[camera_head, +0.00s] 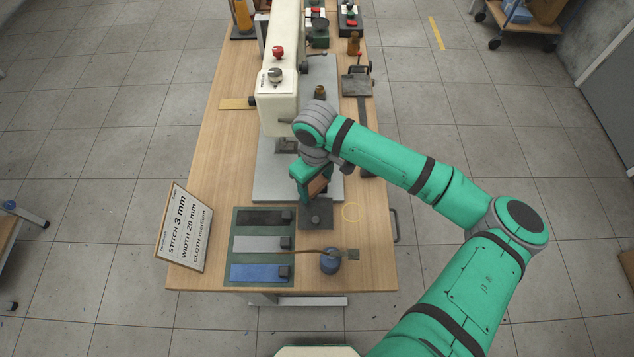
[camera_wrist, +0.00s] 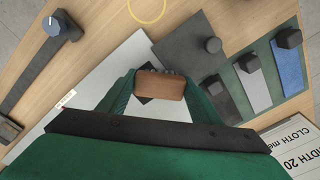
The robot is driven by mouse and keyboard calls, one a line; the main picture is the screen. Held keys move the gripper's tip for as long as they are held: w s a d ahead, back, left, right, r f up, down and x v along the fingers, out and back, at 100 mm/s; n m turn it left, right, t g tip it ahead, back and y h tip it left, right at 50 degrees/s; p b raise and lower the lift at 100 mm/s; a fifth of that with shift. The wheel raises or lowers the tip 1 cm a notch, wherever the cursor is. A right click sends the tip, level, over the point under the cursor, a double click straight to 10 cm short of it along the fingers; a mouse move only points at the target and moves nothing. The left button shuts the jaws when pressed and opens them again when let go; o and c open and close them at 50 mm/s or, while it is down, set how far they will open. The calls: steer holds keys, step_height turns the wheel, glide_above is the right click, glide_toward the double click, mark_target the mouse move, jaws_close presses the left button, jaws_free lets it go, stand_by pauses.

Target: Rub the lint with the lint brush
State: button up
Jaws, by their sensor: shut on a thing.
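My gripper (camera_head: 312,186) is over the grey bed plate (camera_head: 264,184) of the white sewing machine (camera_head: 281,85). It is shut on the lint brush, a brown wooden block with a dark edge that shows between the fingers in the wrist view (camera_wrist: 162,86); in the head view the brush (camera_head: 318,185) is partly covered by the fingers. A small black patch (camera_wrist: 147,98) shows on the plate beside the brush; I cannot tell whether it is lint. Whether the brush touches the plate is unclear.
A dark square plate with a knob (camera_head: 316,213) is near my gripper. A green tray (camera_head: 235,258) holds three strips with black blocks. A blue pot (camera_head: 330,262), a yellow ring (camera_head: 350,211) and a sign (camera_head: 183,228) are nearby.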

steer(key=shift+w, duration=0.1)
steer(key=shift+w+r, duration=0.1)
steer(key=shift+w, duration=1.55)
